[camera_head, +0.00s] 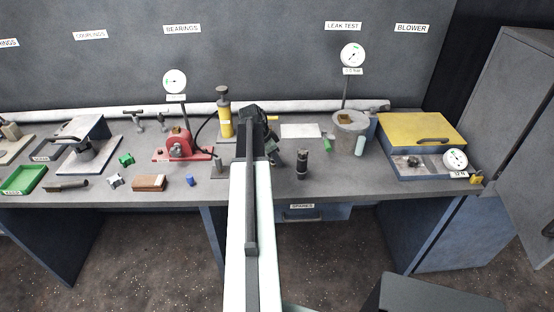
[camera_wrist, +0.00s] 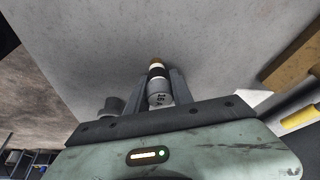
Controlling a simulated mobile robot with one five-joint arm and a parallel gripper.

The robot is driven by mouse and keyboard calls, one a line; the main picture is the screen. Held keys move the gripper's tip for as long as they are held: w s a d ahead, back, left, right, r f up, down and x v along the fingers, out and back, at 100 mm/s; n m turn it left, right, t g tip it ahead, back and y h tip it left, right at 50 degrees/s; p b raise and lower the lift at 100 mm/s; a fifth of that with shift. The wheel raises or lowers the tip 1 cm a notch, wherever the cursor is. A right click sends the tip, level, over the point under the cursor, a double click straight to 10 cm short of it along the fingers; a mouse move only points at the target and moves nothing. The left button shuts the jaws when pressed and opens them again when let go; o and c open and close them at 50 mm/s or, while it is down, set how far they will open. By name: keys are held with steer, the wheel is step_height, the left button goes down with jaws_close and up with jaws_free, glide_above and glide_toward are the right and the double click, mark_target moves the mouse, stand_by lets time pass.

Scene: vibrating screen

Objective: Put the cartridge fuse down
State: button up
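The cartridge fuse (camera_wrist: 157,78) shows in the wrist view as a small cylinder with a grey marked end, a dark band and a pale far end. It sits between the two fingers of my gripper (camera_wrist: 162,88), which close on it from both sides. The grey bench top (camera_wrist: 150,30) lies behind it; I cannot tell whether the fuse touches it. In the head view my arm reaches over the middle of the bench (camera_head: 345,192), and my gripper (camera_head: 272,156) is partly hidden by it. I cannot make out the fuse there.
A black cylinder (camera_head: 302,165) stands just right of my gripper. A red machine (camera_head: 180,146) and yellow pump (camera_head: 225,118) are to the left. A grey pot (camera_head: 350,128) and yellow-lidded box (camera_head: 421,130) are to the right. Bare bench lies near the front edge.

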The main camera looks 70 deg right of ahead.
steer(key=shift+o, duration=1.3)
steer(key=shift+r, duration=0.15)
steer(key=shift+r+p, duration=0.35)
steer(key=shift+p, duration=0.15)
steer(key=p+v, duration=1)
steer(key=v, duration=0.1)
steer(key=shift+w+a+r, duration=0.1)
steer(key=shift+a, duration=0.05)
